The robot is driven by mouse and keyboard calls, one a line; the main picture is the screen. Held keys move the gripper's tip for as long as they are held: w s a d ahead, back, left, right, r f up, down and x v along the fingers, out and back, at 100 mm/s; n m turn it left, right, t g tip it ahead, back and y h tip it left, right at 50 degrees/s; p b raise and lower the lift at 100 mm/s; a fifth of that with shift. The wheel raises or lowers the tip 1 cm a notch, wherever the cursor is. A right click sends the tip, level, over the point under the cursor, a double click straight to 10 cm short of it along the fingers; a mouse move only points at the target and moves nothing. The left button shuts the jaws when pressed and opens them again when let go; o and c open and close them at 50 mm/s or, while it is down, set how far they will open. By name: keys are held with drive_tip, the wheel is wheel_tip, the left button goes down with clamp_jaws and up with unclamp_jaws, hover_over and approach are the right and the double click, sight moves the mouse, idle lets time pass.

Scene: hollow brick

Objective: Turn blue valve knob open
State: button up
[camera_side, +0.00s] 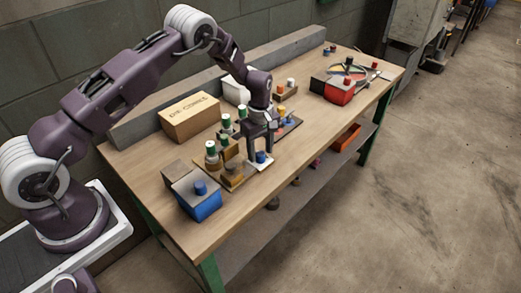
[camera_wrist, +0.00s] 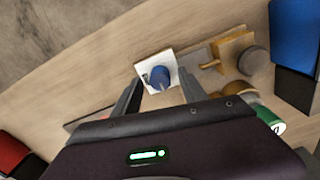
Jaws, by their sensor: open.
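The blue valve knob (camera_side: 261,157) stands upright on a white base plate (camera_side: 256,167) near the front edge of the workbench. In the wrist view the blue knob (camera_wrist: 160,77) sits on its white plate (camera_wrist: 147,68), just beyond and between my fingertips. My gripper (camera_side: 261,152) points down over the knob with its fingers apart, one on each side. In the wrist view my gripper (camera_wrist: 154,80) is open with nothing held. I cannot tell whether a finger touches the knob.
A brown fixture (camera_side: 233,172) and several green-capped bottles (camera_side: 212,155) stand close to the left. A blue box (camera_side: 197,195) is at the front left, a cardboard box (camera_side: 190,117) behind. A red box (camera_side: 340,90) is at the far right.

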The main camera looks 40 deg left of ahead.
clamp_jaws()
drive_tip(key=shift+m, duration=0.3)
drive_tip(key=m, duration=0.3)
drive_tip(key=shift+m, duration=0.4)
drive_tip(key=m, duration=0.9)
drive_tip(key=shift+m, duration=2.2)
